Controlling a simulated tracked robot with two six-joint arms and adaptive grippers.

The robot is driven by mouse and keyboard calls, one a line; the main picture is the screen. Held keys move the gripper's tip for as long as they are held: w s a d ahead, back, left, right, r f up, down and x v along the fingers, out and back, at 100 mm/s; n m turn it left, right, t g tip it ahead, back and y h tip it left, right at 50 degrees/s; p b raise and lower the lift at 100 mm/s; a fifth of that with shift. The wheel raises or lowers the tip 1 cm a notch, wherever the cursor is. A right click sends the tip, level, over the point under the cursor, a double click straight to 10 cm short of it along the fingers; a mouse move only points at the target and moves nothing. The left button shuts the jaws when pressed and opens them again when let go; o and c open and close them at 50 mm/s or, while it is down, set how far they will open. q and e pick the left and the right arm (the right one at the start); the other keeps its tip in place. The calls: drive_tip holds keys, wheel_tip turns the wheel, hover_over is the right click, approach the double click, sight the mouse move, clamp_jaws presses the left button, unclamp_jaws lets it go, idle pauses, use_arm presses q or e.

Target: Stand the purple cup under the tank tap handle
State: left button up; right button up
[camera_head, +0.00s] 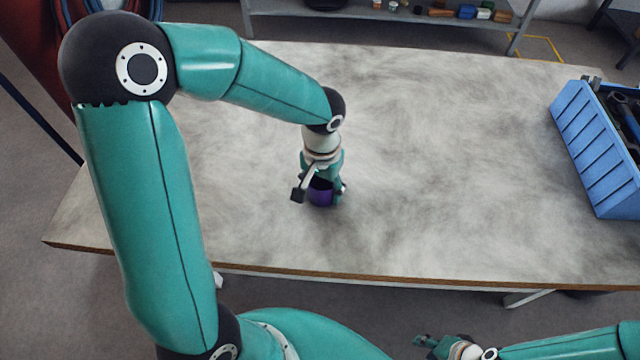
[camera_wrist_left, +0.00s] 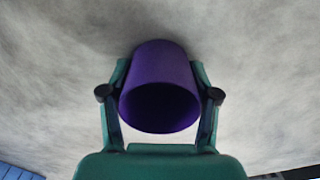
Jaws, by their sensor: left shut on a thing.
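The purple cup (camera_head: 320,196) is in my left gripper (camera_head: 323,188), over the middle-left part of the table near its front edge. In the left wrist view the cup (camera_wrist_left: 160,70) sits between both fingers (camera_wrist_left: 160,95), which press on its sides. Its open mouth faces the camera. I cannot tell whether its base touches the table. My right gripper (camera_head: 436,343) is low at the bottom edge, in front of the table; it is too small to tell open or shut. No tank or tap handle is in view.
The grey table (camera_head: 440,150) is bare around the cup. A blue crate (camera_head: 598,145) with dark tools stands at its right end. A shelf (camera_head: 400,22) with small items is behind the table. Red and blue hoses (camera_head: 75,25) hang at the upper left.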

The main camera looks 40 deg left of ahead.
use_arm(q)
drive_tip(key=o, duration=1.2)
drive_tip(key=shift+r, duration=0.1)
